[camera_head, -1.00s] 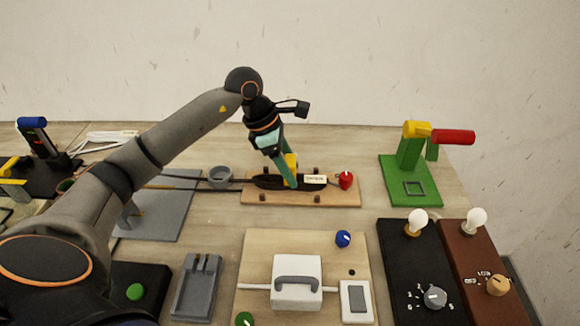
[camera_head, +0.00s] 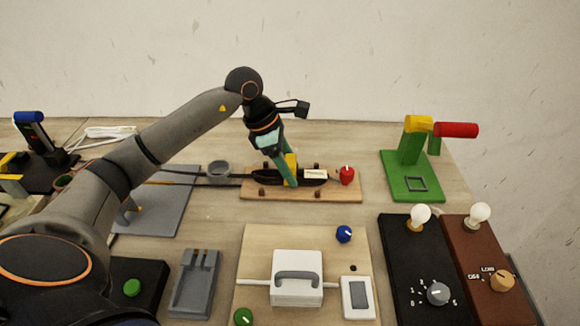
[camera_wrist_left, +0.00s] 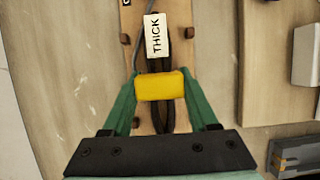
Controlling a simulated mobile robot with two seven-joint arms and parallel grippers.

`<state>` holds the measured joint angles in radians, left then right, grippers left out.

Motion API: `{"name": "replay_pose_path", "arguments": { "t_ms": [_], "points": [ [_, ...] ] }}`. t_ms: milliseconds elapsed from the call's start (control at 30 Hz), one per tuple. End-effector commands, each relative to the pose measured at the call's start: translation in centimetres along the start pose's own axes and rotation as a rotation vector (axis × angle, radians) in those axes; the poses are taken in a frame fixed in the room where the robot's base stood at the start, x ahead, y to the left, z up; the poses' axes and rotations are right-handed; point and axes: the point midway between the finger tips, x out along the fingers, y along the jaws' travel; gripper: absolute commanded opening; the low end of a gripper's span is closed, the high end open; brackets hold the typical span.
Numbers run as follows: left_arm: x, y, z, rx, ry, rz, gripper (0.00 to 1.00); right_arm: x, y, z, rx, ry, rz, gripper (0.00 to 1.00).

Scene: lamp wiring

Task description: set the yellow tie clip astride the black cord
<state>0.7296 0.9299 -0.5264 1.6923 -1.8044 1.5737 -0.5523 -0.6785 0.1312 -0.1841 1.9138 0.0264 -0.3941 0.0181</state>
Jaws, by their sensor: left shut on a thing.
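The yellow tie clip (camera_head: 291,163) is between the green fingers of my left gripper (camera_head: 290,182). In the left wrist view the same clip (camera_wrist_left: 160,85) lies crosswise over the dark strands of the black cord (camera_wrist_left: 167,118). My left gripper (camera_wrist_left: 160,88) is shut on the clip's two sides. In the head view the black cord (camera_head: 262,182) lies along a wooden board (camera_head: 345,192). Whether the clip touches the cord or sits just above it cannot be told; its underside is hidden. My right gripper is not in view.
A white label reading THICK (camera_wrist_left: 156,35) lies by the cord. Wooden pegs (camera_wrist_left: 126,38) stand on the board. A red knob (camera_head: 346,176) is at its right end. A grey cup (camera_head: 219,172) stands left; a green stand (camera_head: 410,172) stands right.

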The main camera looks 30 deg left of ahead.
Motion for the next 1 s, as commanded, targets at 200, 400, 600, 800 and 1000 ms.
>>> {"name": "replay_pose_path", "arguments": {
  "t_ms": [200,400,600,800,1000],
  "points": [
    [0.0,0.0,0.0,0.000,0.000,0.001,0.66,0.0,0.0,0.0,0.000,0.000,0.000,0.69],
    [0.0,0.0,0.0,0.000,0.000,0.000,0.89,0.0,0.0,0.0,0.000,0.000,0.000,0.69],
    [0.0,0.0,0.0,0.000,0.001,0.000,0.94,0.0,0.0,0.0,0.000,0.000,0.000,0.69],
    [-0.1,0.0,0.0,0.000,0.001,0.000,0.94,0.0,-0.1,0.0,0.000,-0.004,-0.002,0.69],
    [-3.6,0.2,-0.1,0.000,0.000,0.006,0.94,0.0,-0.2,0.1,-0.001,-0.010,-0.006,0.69]
  ]
}}
